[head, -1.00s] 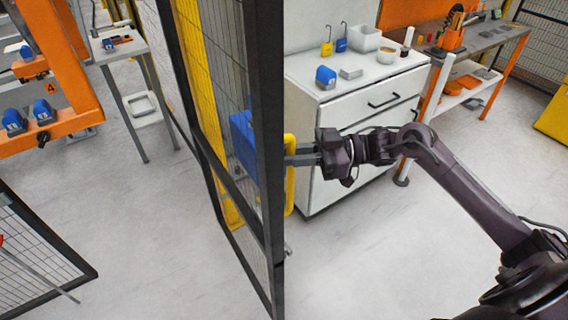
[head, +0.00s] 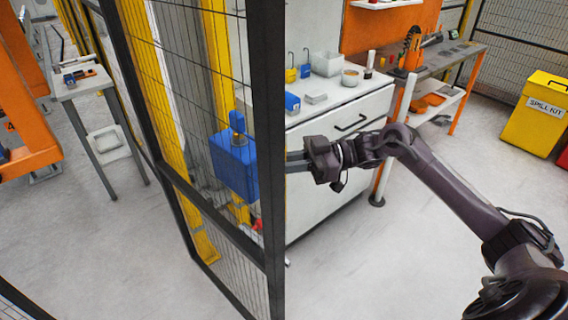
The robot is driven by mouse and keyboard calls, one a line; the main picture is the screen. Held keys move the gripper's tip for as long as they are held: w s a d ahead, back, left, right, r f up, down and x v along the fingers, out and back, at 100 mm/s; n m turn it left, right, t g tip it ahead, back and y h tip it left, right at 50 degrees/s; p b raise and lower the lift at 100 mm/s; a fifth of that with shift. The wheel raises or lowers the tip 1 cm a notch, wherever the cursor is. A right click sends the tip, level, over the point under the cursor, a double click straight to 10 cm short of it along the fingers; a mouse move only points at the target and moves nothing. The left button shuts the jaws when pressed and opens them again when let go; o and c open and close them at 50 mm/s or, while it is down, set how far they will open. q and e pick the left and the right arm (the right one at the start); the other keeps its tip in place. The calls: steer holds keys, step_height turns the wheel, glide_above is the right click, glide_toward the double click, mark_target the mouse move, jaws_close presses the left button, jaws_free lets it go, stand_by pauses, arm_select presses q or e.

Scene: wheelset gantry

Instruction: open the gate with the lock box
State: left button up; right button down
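A dark-framed mesh panel (head: 268,90), which looks like the gate, stands upright in the middle of the head view, its near edge post facing me. A blue box (head: 235,165), which looks like the lock box, shows through the mesh beside that post, with a smaller blue piece on top. I cannot tell what the box is fixed to. My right gripper (head: 292,162) reaches in from the right at the height of the box. Its fingertips end at the post's edge, where they are partly hidden, so its grip is unclear. My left gripper is not in view.
A white cabinet (head: 335,120) stands close behind my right gripper. A workbench (head: 440,62) and a yellow spill kit bin (head: 538,112) are farther right. A small grey stand (head: 82,85) and an orange frame (head: 25,110) are on the left.

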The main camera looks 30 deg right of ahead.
steer(key=c, duration=1.8)
jaws_free()
steer(key=o, duration=0.4)
steer(key=shift+w+a, duration=0.1)
steer(key=shift+w, duration=0.1)
steer(key=shift+c, duration=0.2)
steer(key=shift+s, duration=0.1)
steer(key=b+v, duration=0.3)
steer(key=v, duration=0.4)
steer(key=shift+d, duration=0.4)
